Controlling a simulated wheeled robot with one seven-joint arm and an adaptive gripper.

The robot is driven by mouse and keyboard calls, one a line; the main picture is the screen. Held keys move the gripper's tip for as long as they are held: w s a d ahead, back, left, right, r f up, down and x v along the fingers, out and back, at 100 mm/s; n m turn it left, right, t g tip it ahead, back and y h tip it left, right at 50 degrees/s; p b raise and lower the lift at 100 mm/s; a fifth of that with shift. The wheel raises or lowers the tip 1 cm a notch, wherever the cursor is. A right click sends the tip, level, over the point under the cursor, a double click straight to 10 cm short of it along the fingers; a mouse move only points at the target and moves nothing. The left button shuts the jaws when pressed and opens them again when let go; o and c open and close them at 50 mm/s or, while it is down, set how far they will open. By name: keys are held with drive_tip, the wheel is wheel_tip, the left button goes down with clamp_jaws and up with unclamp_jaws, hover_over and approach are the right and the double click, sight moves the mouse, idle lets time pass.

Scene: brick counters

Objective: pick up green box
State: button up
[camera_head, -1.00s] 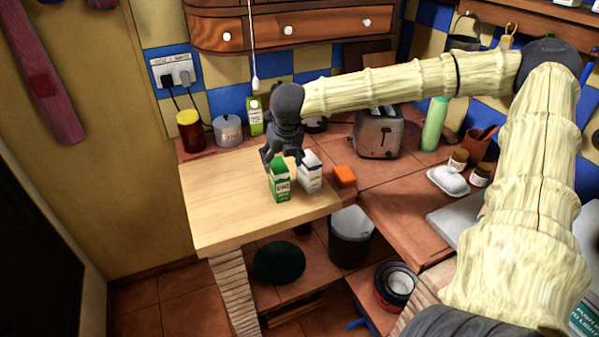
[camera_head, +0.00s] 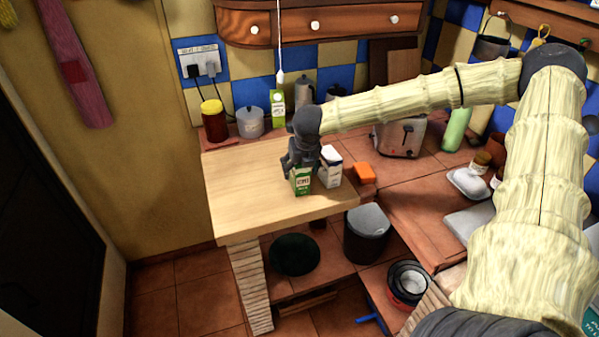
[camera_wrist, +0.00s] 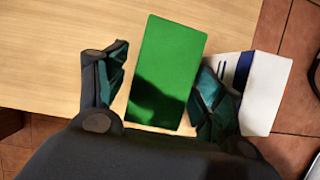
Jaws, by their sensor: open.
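The green box (camera_head: 302,180), a carton with a white label, stands upright on the light wooden board near its front right. In the wrist view the green box (camera_wrist: 168,70) shows its plain green top between my two fingers. My gripper (camera_head: 304,160) is just above and around it in the head view. In the wrist view my gripper (camera_wrist: 158,98) is open, one finger on each side of the box. A gap shows at the left finger; the right finger is close to the box, and I cannot tell whether it touches.
A white and blue carton (camera_head: 330,168) stands right beside the green box, close to my right finger (camera_wrist: 215,105). An orange block (camera_head: 364,173) lies further right. The wooden board (camera_head: 245,190) is clear to the left. A toaster (camera_head: 400,136) stands behind.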

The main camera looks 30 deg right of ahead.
drive_tip(key=shift+x, duration=1.25)
drive_tip(key=c, duration=1.1)
